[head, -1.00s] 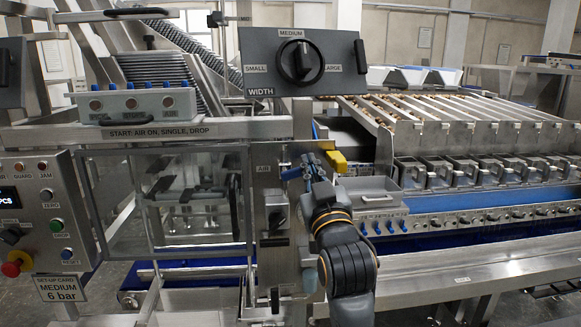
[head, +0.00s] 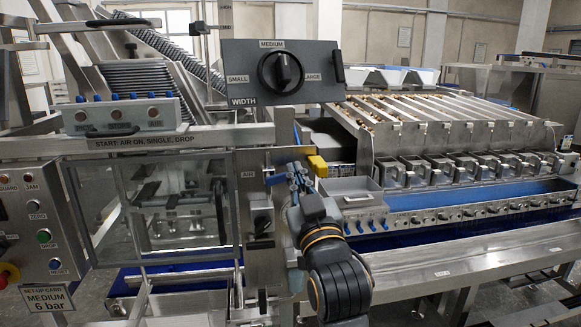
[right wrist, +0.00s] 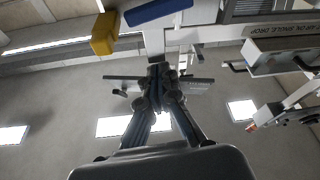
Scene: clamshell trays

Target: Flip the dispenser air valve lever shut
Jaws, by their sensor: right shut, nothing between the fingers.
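A blue lever (head: 276,180) sticks out to the left, roughly level, beside the AIR label (head: 247,174) on the steel post. I take it for the air valve lever; its pivot is hidden behind my right gripper. My right gripper (head: 297,172) is just right of the lever, pointing up, and its fingers are shut and empty. I cannot tell whether it touches the lever. In the right wrist view the shut fingers (right wrist: 158,78) sit below a blue bar (right wrist: 158,12), probably the lever. My left gripper is not in view.
A yellow block (head: 318,166) stands close right of my right gripper. A black knob (head: 262,222) sits below the lever on the post. The WIDTH dial panel (head: 310,92) hangs above. A clear guard door (head: 150,208) is to the left, a small steel tray (head: 352,194) to the right.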

